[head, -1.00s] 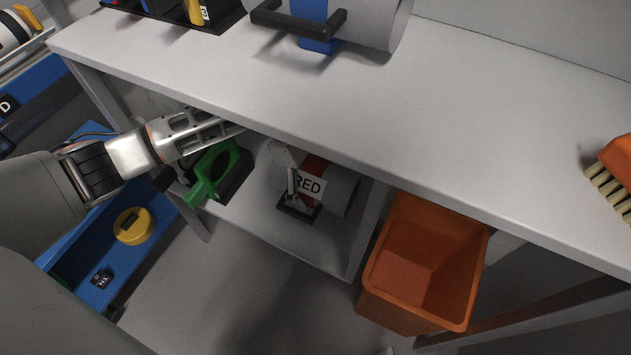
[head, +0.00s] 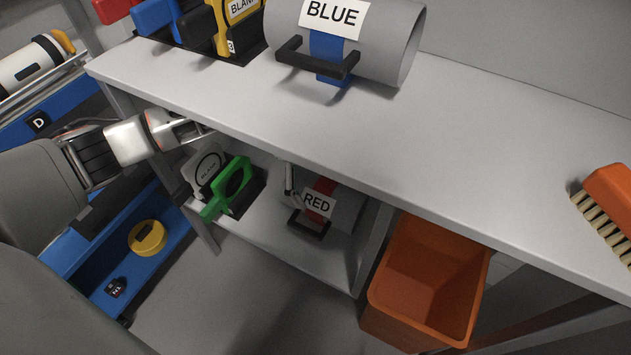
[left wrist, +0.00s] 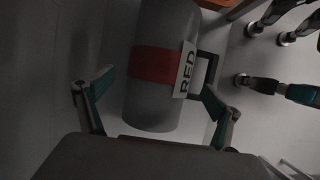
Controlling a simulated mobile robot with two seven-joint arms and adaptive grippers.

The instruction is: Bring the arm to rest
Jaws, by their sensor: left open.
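My left arm comes in from the left in the head view, and its left gripper (left wrist: 155,98) reaches under the bench top, which hides most of it there. In the left wrist view its two fingers are spread apart. A grey cylinder with a red band and a RED label, the red tube blower (head: 339,208), lies on the lower shelf. It also shows in the left wrist view (left wrist: 157,105), beyond and between the fingers, with no clear contact. My right gripper is not seen.
The bench top (head: 440,150) overhangs the lower shelf. It carries the BLUE blower (head: 393,45) and a brush (head: 610,195). A green-handled item (head: 233,180) sits on the shelf, left of the red blower. An orange bin (head: 425,285) stands right of the shelf.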

